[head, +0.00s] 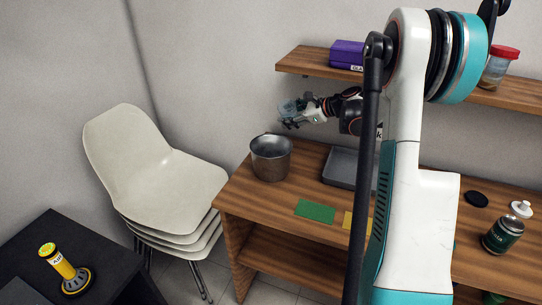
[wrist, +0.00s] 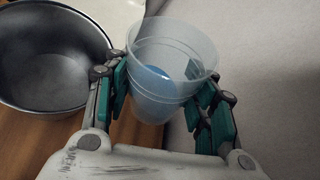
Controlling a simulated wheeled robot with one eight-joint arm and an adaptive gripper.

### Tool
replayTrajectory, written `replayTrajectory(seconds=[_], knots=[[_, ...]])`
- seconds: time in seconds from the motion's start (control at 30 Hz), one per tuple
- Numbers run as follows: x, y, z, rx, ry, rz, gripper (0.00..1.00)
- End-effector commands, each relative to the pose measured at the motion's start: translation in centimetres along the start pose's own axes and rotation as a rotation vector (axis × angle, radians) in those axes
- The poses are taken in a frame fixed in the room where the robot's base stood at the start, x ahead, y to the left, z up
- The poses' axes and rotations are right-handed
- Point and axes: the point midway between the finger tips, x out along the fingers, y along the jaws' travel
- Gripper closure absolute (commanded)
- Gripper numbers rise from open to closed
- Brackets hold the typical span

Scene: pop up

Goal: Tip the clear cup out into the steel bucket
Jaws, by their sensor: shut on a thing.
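The clear cup (wrist: 165,75) is held between the two fingers of my gripper (wrist: 165,98) in the wrist view. Something blue shows low inside the cup. In the head view the cup (head: 289,107) is a small pale shape at the tip of my gripper (head: 292,118), in the air above the table's back left. The steel bucket (head: 270,157) stands upright on the table below the cup. In the wrist view the bucket (wrist: 52,55) is to the left of the cup, apart from it, and its visible inside looks empty. The cup looks roughly upright.
A grey tray (head: 340,167) lies right of the bucket, partly hidden by my arm. A green card (head: 315,211) lies on the wooden table (head: 262,209) in front. A shelf (head: 307,63) with a purple box (head: 346,54) is above. Stacked white chairs (head: 150,165) stand left.

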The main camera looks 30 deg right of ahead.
Motion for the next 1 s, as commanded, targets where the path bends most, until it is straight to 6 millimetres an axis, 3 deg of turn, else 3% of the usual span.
replayTrajectory(seconds=[0.07, 0.2, 0.3, 0.53, 1.0], knots=[[-0.2, 0.4, 0.9, -0.071, 0.020, -0.029, 0.76], [0.3, 1.8, 0.5, -0.198, 0.057, -0.081, 0.76], [-0.2, 1.5, 1.7, -0.328, 0.095, -0.136, 0.76], [0.4, 2.0, 0.5, -0.635, 0.185, -0.263, 0.76], [0.3, 1.8, 0.6, -0.635, 0.185, -0.263, 0.76]])
